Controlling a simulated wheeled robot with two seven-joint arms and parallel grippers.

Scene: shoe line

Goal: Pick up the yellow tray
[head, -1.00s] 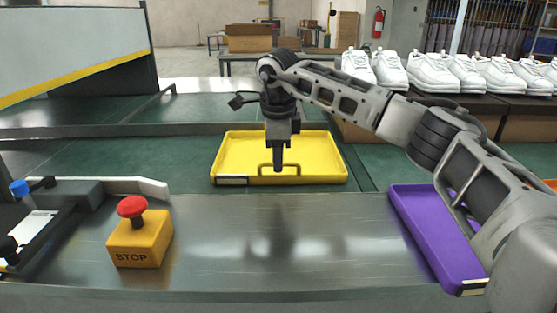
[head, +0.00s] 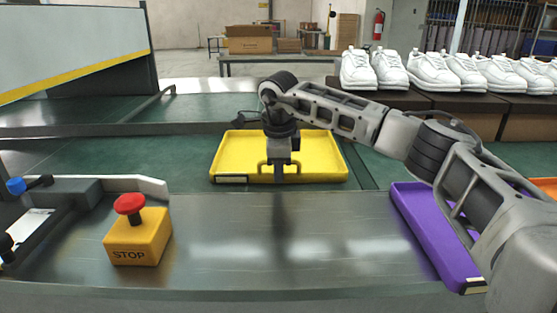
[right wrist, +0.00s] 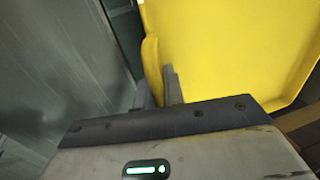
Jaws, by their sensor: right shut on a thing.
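The yellow tray (head: 235,152) lies flat on the green belt in the middle of the head view, with a loop handle and a pale label on its near wall. My right gripper (head: 279,174) points down at the middle of that near wall and is shut on it. In the right wrist view the fingers (right wrist: 158,92) sit one on each side of the tray's wall, and the tray (right wrist: 235,45) fills the upper right. The gripper hides part of the handle. My left gripper is not in view.
A yellow stop box with a red button (head: 137,235) stands on the steel ledge (head: 330,235) at the left. A purple tray (head: 435,235) lies at the right beside my arm. White shoes (head: 440,70) stand on dark boxes behind. An orange edge (head: 545,185) shows at far right.

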